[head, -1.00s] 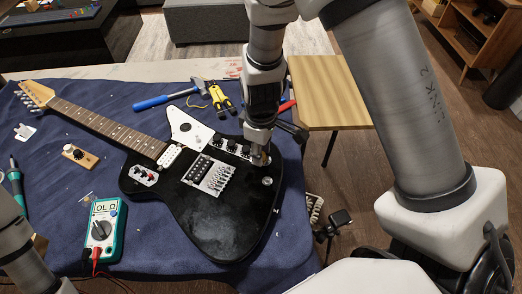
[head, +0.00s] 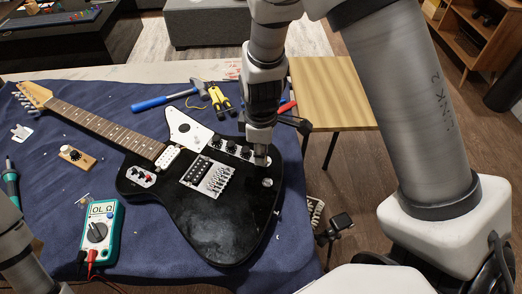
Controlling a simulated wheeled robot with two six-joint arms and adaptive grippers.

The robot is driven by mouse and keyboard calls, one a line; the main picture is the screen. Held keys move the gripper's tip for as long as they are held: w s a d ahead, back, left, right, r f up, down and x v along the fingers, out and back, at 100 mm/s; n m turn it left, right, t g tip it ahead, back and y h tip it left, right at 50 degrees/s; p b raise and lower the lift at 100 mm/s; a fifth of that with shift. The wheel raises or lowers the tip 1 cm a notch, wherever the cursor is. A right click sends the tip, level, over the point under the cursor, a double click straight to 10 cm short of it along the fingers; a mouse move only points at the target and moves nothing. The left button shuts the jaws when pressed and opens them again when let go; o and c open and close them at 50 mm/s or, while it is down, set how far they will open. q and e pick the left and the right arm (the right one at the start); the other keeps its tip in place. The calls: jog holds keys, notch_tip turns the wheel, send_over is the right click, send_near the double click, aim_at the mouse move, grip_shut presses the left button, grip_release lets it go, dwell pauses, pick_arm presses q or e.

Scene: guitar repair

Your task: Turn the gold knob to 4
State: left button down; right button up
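A black electric guitar (head: 235,230) lies on a blue cloth, its neck pointing to the upper left. A row of black knobs (head: 231,147) runs along its white pickguard (head: 185,127). My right gripper (head: 262,160) points down at the right end of this row, close to the guitar's top. Its fingers cover the spot there, and I cannot make out a gold knob or its numbers. I cannot tell whether the fingers are open or shut on a knob. My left gripper is out of view; only part of that arm shows at the lower left.
A multimeter (head: 101,232) and a small wooden box with a knob (head: 77,156) lie left of the guitar on the blue cloth (head: 60,190). A wooden stool (head: 330,92) stands at the right.

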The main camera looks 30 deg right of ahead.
jog(key=shift+m+p, duration=0.3)
jog(key=shift+p, duration=0.05)
jog(key=shift+m+p, duration=0.55)
jog(key=shift+m, duration=0.35)
jog(key=shift+m+p, duration=0.65)
jog(key=shift+m, duration=0.35)
jog(key=o, duration=1.3)
jog(key=shift+c, duration=0.2)
